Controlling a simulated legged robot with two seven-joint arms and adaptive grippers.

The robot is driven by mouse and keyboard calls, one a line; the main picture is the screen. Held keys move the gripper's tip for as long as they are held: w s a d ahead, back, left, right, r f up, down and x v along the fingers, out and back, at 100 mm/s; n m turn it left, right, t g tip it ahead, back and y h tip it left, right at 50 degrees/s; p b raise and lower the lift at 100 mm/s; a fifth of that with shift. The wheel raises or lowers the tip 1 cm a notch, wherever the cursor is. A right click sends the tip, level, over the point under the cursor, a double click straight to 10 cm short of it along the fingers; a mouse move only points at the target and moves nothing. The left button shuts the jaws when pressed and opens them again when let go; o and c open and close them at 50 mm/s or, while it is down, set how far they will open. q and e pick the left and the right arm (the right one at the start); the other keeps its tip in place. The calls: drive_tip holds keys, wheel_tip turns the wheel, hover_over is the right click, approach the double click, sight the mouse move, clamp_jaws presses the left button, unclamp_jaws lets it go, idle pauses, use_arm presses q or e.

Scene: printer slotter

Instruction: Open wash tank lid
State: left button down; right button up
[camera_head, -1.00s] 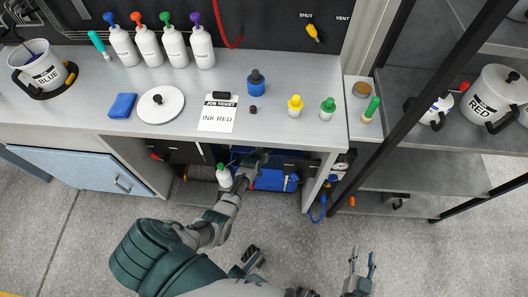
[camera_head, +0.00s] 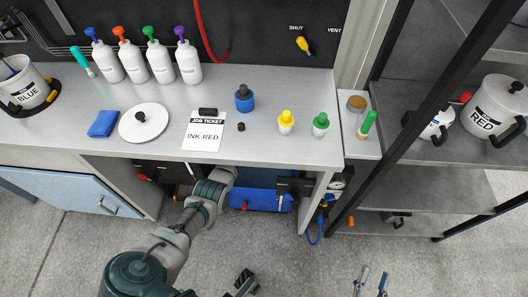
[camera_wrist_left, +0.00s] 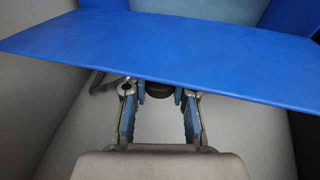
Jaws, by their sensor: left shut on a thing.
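The blue tank (camera_head: 262,200) sits under the workbench, partly hidden by the bench top and a dark panel. My left arm reaches under the bench beside it, and that gripper is hidden in the head view. In the left wrist view, my left gripper (camera_wrist_left: 159,92) is shut on a dark round knob (camera_wrist_left: 160,91). A flat blue panel (camera_wrist_left: 160,45), apparently the tank's lid, crosses the view in front of the fingertips and hides part of the knob. My right gripper (camera_head: 372,280) is open and empty above the floor, low in the head view.
The bench top (camera_head: 300,85) holds several white bottles, a white round lid (camera_head: 150,123), a job ticket (camera_head: 204,135) and small capped bottles. A shelf rack (camera_head: 400,180) with a RED pot (camera_head: 490,115) stands right. A light-blue cabinet door (camera_head: 85,192) is at left.

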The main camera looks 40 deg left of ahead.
use_arm(q)
drive_tip(key=shift+w+a+r+g+b, duration=0.1)
drive_tip(key=shift+w+a+g+b, duration=0.35)
drive_tip(key=shift+b, duration=0.15)
use_arm(e)
drive_tip(key=shift+s+d+r+m+t, duration=0.15)
drive_tip(key=shift+s+r+t, duration=0.5)
drive_tip(key=shift+r+t, duration=0.15)
drive_tip(key=shift+s+d+r+m+t, duration=0.1)
drive_tip(key=shift+s+r+m+t, duration=0.05)
drive_tip(key=shift+s+r+t, duration=0.6)
use_arm(q)
drive_tip(key=shift+d, duration=0.1)
use_arm(e)
drive_tip(key=shift+w+f, duration=0.15)
use_arm(q)
drive_tip(key=c, duration=0.9)
unclamp_jaws()
use_arm(e)
drive_tip(key=shift+w+a, duration=0.1)
use_arm(q)
drive_tip(key=v, duration=0.7)
drive_tip(key=shift+a, duration=0.2)
drive_tip(key=shift+s, duration=0.1)
